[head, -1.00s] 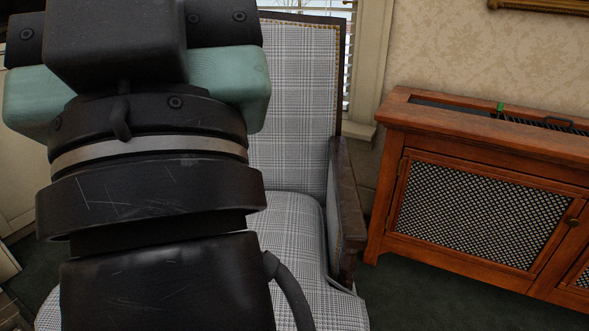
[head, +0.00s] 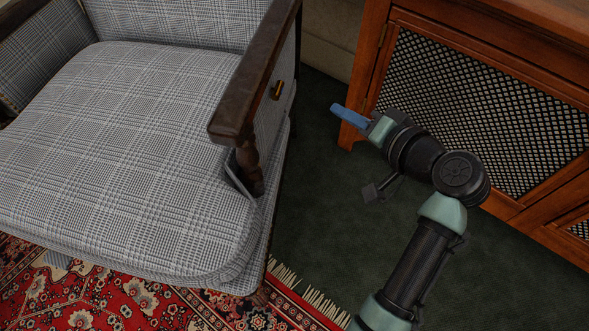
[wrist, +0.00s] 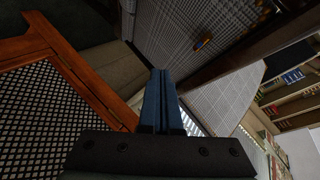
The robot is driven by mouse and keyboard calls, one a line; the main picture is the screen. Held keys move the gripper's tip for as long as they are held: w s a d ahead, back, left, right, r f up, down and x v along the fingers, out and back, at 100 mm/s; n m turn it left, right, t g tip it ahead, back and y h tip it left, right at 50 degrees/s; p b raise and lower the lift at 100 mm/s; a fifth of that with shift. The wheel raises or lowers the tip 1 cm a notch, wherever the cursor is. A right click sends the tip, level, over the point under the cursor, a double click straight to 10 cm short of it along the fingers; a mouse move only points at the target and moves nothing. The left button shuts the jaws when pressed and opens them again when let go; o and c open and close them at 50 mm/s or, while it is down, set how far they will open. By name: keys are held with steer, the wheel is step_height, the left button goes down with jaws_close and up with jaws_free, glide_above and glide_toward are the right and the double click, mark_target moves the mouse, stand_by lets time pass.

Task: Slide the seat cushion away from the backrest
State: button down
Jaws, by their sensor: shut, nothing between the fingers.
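The seat cushion (head: 120,150), in grey-and-white plaid, lies in an armchair at the left of the head view. Its back edge meets the plaid backrest (head: 185,22), with no clear gap visible. The dark wooden armrest (head: 245,95) covers part of the cushion's right side. My gripper (head: 345,115) has blue fingers and is outside the chair, right of the armrest, between chair and cabinet. It touches nothing visible. In the wrist view its fingers (wrist: 161,98) are together and empty, pointing toward the chair's plaid side panel.
A wooden cabinet (head: 400,20) with lattice doors stands close to the right of my arm. A red patterned rug (head: 110,300) lies under the chair's front. Dark green carpet (head: 320,210) is clear between chair and cabinet.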

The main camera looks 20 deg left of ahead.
steer(key=s+f+m+g+y+b, duration=0.2)
steer(key=s+f+g+y+b, duration=0.4)
steer(key=s+f, duration=0.7)
steer(key=w+a+f+t+y+b, duration=0.15)
steer(key=w+a+b, duration=0.35)
steer(key=a, duration=0.5)
steer(key=shift+t+h, duration=0.25)
steer(key=shift+s+d+b, duration=0.2)
steer(key=shift+s+b, duration=0.3)
steer(key=shift+s, duration=1.55)
